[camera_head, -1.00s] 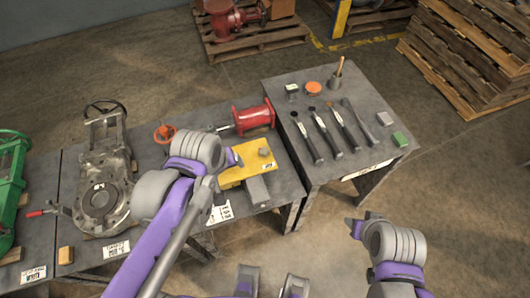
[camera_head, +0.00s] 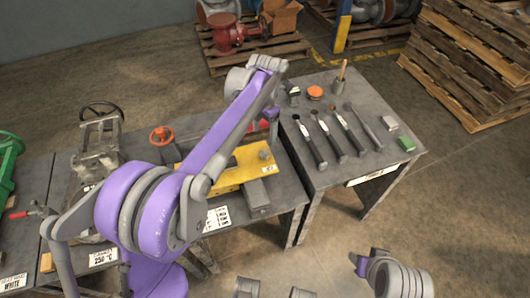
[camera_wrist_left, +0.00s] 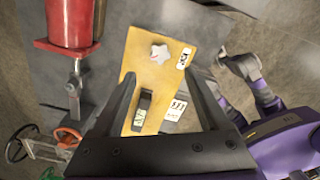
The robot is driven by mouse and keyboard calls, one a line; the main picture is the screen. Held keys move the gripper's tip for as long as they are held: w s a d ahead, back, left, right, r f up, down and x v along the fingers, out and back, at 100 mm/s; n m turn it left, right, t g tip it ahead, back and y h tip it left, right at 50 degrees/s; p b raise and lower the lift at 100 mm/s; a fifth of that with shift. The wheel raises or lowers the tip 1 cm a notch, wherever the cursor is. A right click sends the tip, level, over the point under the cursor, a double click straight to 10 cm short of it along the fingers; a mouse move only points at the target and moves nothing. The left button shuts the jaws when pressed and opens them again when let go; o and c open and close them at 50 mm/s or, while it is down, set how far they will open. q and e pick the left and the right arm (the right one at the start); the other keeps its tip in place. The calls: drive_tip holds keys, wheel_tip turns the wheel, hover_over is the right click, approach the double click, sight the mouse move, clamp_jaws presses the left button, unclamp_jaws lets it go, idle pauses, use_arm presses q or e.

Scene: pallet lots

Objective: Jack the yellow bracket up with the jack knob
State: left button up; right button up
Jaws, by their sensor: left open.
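The yellow bracket (camera_head: 238,172) lies on the left bench, partly behind my left arm. The grey jack knob (camera_head: 264,155) sits on its right end. In the left wrist view the yellow bracket (camera_wrist_left: 178,62) shows from above, with the star-shaped jack knob (camera_wrist_left: 160,53) on it. My left gripper (camera_wrist_left: 161,80) is open and empty, its dark fingers spread over the bracket and apart from the knob in the picture. In the head view its fingers are largely hidden by my arm. My right gripper (camera_head: 358,264) is away from the benches at lower right; its jaws cannot be made out.
A red cylinder (camera_wrist_left: 72,22) lies beside the bracket. An orange handwheel (camera_head: 161,135) and a grey valve (camera_head: 97,160) stand further left. The right table (camera_head: 345,93) bears several tools, a green block (camera_head: 406,143) and an orange disc (camera_head: 315,92). Pallets stand behind.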

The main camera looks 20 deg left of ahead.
sight(264, 153)
use_arm(q)
wheel_tip(264, 153, down, 10)
drive_tip(key=shift+r+b, duration=0.1)
drive_tip(key=shift+b, duration=0.55)
clamp_jaws()
